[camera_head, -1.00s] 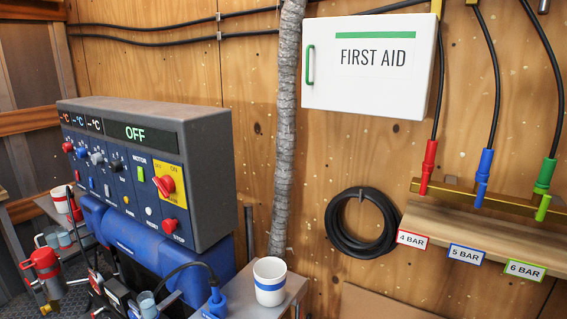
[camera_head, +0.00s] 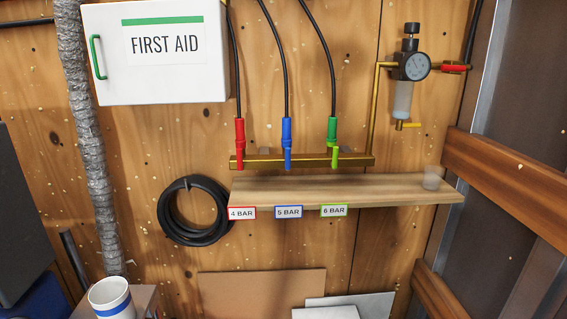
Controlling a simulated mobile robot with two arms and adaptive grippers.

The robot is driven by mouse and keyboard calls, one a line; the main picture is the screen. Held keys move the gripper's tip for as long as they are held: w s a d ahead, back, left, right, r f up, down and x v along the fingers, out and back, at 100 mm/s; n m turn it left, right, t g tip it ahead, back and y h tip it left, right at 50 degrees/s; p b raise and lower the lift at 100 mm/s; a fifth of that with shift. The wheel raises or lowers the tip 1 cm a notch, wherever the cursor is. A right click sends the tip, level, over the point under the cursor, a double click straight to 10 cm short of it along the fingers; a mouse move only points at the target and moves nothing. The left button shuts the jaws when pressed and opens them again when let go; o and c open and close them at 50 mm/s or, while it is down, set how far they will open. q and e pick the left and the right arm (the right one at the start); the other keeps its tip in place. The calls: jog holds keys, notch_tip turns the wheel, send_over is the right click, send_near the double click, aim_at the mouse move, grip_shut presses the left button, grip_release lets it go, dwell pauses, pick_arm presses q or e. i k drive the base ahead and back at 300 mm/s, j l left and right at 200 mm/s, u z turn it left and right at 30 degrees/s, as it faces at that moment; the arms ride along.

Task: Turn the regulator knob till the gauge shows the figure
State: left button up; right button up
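The regulator with its black knob (camera_head: 411,29) on top is on the wall at the upper right. Its round gauge (camera_head: 416,66) sits just below the knob; the needle and figures are too small to read. A clear bowl (camera_head: 403,100) hangs under it. A brass pipe (camera_head: 375,110) runs from it down to the brass manifold (camera_head: 305,160). Labels 4 BAR (camera_head: 242,213), 5 BAR (camera_head: 288,212) and 6 BAR (camera_head: 333,210) are on the shelf edge, below red, blue and green hose couplings. Neither of my grippers shows.
A white first aid box (camera_head: 160,75), a coiled black hose (camera_head: 193,210) and a striped cup (camera_head: 110,298) are at left. Wooden beams (camera_head: 510,190) line the right wall.

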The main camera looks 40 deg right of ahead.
aim_at(412, 28)
jog(key=z, duration=1.9)
jog(key=j, duration=0.1)
